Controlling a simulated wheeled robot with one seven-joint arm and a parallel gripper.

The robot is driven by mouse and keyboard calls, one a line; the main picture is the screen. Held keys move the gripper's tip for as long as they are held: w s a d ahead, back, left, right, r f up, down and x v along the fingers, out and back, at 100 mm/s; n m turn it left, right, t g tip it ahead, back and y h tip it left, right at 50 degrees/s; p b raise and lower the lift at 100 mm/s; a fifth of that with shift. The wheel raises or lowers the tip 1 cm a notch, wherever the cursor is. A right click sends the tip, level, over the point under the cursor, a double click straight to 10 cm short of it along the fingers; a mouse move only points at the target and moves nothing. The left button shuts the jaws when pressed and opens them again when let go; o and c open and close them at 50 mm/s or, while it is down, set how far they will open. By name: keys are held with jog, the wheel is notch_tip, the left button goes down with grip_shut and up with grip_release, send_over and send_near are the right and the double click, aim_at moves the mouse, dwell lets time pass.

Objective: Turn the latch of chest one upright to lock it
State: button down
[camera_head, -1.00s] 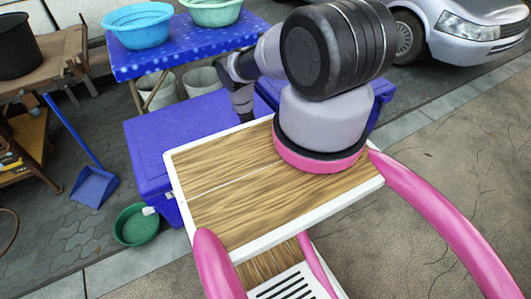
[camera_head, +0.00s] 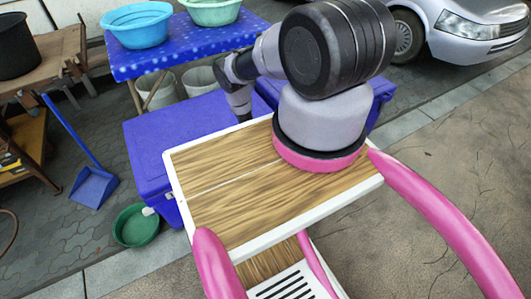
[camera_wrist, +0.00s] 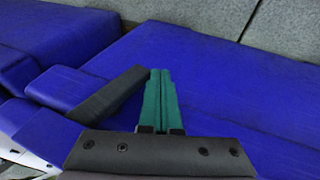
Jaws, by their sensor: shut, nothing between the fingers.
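One blue chest (camera_head: 150,140) stands on the ground beyond my wooden deck in the head view. A second blue chest (camera_head: 380,92) shows partly behind my arm. I cannot tell which of them is chest one. In the wrist view my gripper (camera_wrist: 161,72) has its two teal fingers together, with nothing between them, over a blue chest surface (camera_wrist: 225,85). A dark grey bar (camera_wrist: 105,95) slants just left of the fingers; I cannot tell whether it is the latch or touches them. In the head view my gripper is hidden behind the deck and arm.
Blue blocky parts (camera_wrist: 62,88) rise at the left of the wrist view. A blue table (camera_head: 190,45) with basins stands behind the chests. A green basin (camera_head: 135,226) and a blue dustpan (camera_head: 93,187) lie at left. Open pavement (camera_head: 460,150) is at right, with a car beyond.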

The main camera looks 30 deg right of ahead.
jog(key=shift+d+f+h, duration=0.15)
jog(key=shift+f+h, duration=0.05)
jog(key=shift+h, duration=0.3)
dwell(5.7)
